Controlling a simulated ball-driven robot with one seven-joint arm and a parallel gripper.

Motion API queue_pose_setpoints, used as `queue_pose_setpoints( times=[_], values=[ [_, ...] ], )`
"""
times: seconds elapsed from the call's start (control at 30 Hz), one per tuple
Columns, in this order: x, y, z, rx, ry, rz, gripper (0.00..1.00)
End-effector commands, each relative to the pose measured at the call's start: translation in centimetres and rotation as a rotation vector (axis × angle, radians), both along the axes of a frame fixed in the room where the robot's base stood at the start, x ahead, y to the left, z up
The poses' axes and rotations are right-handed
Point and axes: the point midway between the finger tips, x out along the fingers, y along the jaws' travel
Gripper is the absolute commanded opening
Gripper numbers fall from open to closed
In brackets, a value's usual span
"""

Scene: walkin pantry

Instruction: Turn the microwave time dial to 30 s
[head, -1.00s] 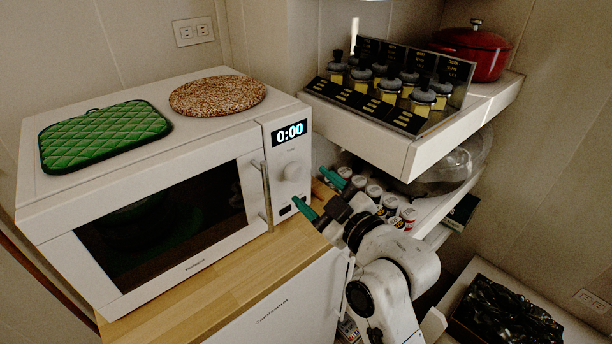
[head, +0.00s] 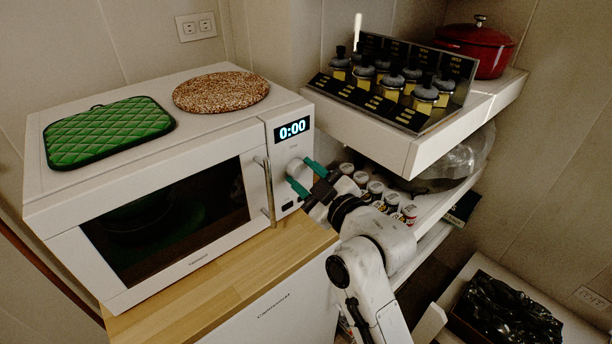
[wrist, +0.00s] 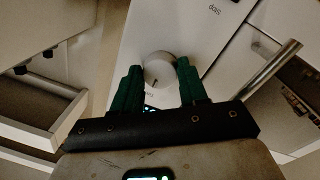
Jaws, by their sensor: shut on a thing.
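The white microwave (head: 95,205) stands on a wooden counter, its display (head: 292,130) reading 0:00. Its round white time dial (head: 294,167) sits below the display on the control panel. In the wrist view the dial (wrist: 159,68), with a short dark mark on it, lies between the green fingers. My gripper (head: 300,172) is at the panel, shut on the dial with one finger on either side; it also shows in the wrist view (wrist: 160,78). The fingers hide part of the dial in the head view.
The door handle (head: 264,190) stands up just left of the dial. A white shelf (head: 410,155) with a bottle rack juts out to the right, above jars (head: 376,188). A green potholder (head: 110,130) and a round trivet (head: 220,92) lie on the microwave.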

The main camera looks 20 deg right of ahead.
Motion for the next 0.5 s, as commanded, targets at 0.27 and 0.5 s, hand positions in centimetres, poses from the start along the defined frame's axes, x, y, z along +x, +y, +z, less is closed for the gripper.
queue_pose_setpoints(
  times=[0.27, 0.5],
  values=[
    [-0.02, 0.01, -0.02, 0.0, 0.0, 0.0, 0.12],
    [-0.03, 0.03, 0.06, 0.028, 0.01, 0.0, 0.12]
  ],
)
